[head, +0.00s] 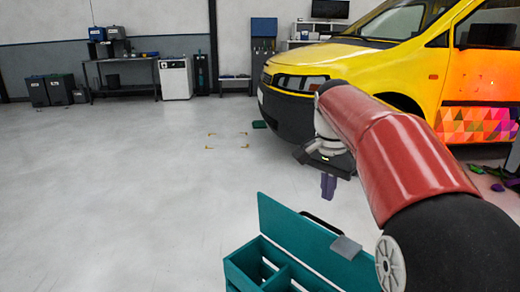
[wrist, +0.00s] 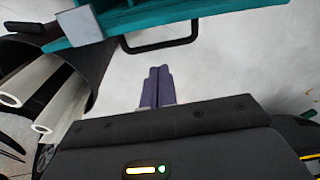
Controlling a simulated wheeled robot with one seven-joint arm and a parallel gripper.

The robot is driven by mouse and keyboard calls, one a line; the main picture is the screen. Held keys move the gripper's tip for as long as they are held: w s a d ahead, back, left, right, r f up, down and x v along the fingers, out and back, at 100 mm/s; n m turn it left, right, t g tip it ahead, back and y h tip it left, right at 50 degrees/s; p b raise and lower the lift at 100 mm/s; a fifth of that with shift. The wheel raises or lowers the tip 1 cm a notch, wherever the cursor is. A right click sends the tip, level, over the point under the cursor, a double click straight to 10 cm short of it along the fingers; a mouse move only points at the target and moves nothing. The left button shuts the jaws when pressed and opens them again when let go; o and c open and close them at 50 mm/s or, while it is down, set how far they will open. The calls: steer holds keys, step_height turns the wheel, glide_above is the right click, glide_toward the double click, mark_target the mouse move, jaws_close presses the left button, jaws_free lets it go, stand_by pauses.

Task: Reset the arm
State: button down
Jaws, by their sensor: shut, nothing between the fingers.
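My arm reaches out from the lower right in the head view, and my gripper (head: 328,187) hangs at its end, pointing down. Its two purple fingers are shut together with nothing between them. They also show side by side in the wrist view (wrist: 156,86). The gripper is in the air beyond the teal toolbox and in front of the yellow van. Part of the toolbox is hidden behind my arm.
The open teal toolbox (head: 300,233) is at the bottom, with compartments and a black handle (wrist: 160,38). A yellow van (head: 330,60) with an orange patterned door stands behind my arm. Bins (head: 60,90) and a bench line the back wall. The floor at left is clear.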

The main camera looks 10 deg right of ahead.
steer(key=s+a+f+n+t, duration=0.1)
steer(key=s+f+n, duration=0.2)
steer(key=s, duration=0.4)
steer(key=s+a+f+n+t+p, duration=0.1)
steer(key=s+a+f+n+t, duration=0.1)
steer(key=s, duration=0.6)
steer(key=s+a+f+n+t+p, duration=0.1)
steer(key=s+a+f+n, duration=0.1)
steer(key=s+n, duration=0.3)
steer(key=shift+s+a+f+t+y, duration=0.2)
steer(key=shift+s+f+t+y, duration=0.15)
steer(key=shift+s+f, duration=0.65)
steer(key=shift+s+r, duration=0.2)
